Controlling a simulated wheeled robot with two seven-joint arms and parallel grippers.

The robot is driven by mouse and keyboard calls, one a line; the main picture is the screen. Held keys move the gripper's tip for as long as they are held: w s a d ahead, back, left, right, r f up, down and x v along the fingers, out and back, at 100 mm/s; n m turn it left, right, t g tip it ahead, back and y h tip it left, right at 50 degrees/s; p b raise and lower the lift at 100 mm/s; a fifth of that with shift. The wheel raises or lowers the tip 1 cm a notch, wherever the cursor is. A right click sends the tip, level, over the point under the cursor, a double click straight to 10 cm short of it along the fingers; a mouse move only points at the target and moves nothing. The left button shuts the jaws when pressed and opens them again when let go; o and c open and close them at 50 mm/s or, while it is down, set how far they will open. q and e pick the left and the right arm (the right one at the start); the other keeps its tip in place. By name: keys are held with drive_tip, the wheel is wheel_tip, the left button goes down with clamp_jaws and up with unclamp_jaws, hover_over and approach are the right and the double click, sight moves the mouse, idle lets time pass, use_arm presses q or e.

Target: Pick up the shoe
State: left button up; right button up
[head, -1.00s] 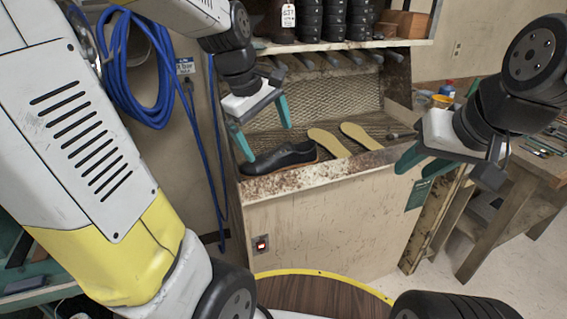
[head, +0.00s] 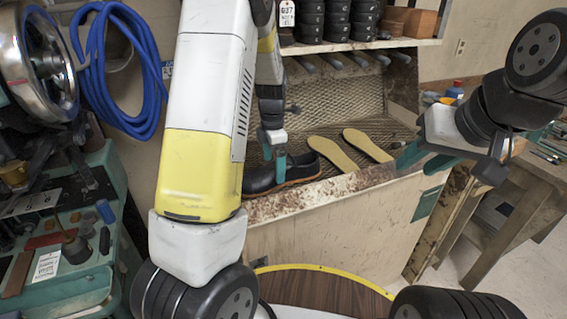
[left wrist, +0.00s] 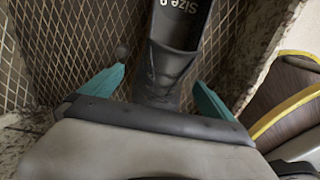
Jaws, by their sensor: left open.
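The black shoe (head: 302,172) with a brown sole edge lies on the front of the mesh-backed bench, partly hidden by my left arm in the head view. My left gripper (head: 273,168) is down at the shoe, its teal fingers open. In the left wrist view the shoe (left wrist: 165,75) runs between the open fingers of my left gripper (left wrist: 160,80), and "Size 9" shows on its insole. A gap shows on each side. My right gripper (head: 418,163) is open and empty at the bench's right end, away from the shoe.
Two tan insoles (head: 333,154) (head: 367,145) lie right of the shoe. The bench has a rusty front ledge (head: 300,200) and a shelf (head: 350,45) above. A blue hose (head: 95,60) hangs at left. A wooden table (head: 525,185) stands at right.

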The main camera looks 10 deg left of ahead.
use_arm(q)
drive_tip(key=shift+f, duration=1.45)
drive_tip(key=c, duration=1.7)
drive_tip(key=shift+r, duration=0.1)
drive_tip(key=shift+c, duration=0.2)
drive_tip(key=shift+r, duration=0.1)
